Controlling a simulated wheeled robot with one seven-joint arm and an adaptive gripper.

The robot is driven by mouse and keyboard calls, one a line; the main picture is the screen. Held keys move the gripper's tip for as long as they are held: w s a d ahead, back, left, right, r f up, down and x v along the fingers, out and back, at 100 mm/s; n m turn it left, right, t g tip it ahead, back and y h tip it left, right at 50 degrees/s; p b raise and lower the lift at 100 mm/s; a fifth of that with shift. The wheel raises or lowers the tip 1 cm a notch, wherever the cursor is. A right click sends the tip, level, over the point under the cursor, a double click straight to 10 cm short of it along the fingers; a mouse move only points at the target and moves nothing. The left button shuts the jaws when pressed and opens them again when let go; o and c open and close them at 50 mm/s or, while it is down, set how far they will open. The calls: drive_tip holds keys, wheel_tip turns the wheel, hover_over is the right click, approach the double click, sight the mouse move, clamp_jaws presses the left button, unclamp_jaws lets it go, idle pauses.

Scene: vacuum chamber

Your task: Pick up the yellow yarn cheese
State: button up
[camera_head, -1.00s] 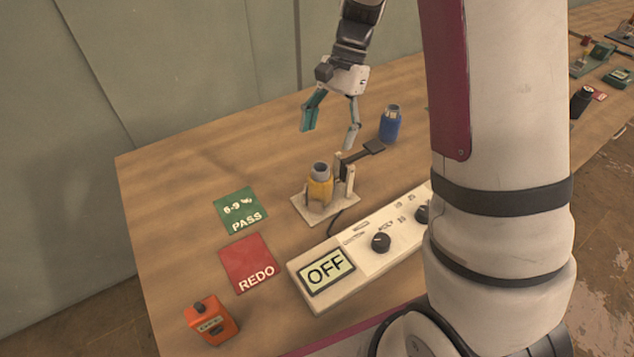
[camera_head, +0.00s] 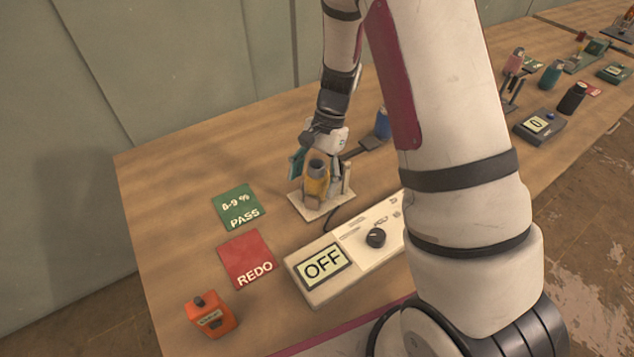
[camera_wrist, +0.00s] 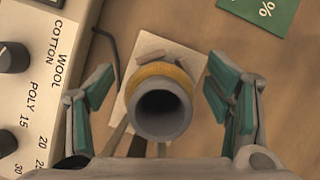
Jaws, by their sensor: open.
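The yellow yarn cheese (camera_head: 317,186) is a yellow package on a grey tube, standing upright on a small pale plate (camera_head: 306,208). In the wrist view its yellow yarn (camera_wrist: 158,71) shows as a ring behind the wide grey tube mouth. My gripper (camera_head: 314,166) is right at the cheese, coming down from above. In the wrist view its open teal-padded fingers (camera_wrist: 163,105) stand on either side of the tube, with a gap on both sides. The cheese is not held. In the head view the far finger is mostly hidden.
A white meter box (camera_head: 345,257) reading OFF stands in front of the plate. A blue cheese (camera_head: 383,124) and a black arm (camera_head: 369,142) are behind it. Green PASS (camera_head: 238,208) and red REDO (camera_head: 248,260) mats lie left, with an orange device (camera_head: 212,315) near the front.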

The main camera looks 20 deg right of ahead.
drive_tip(key=shift+f, duration=0.15)
drive_tip(key=c, duration=1.4)
drive_tip(key=shift+c, duration=0.2)
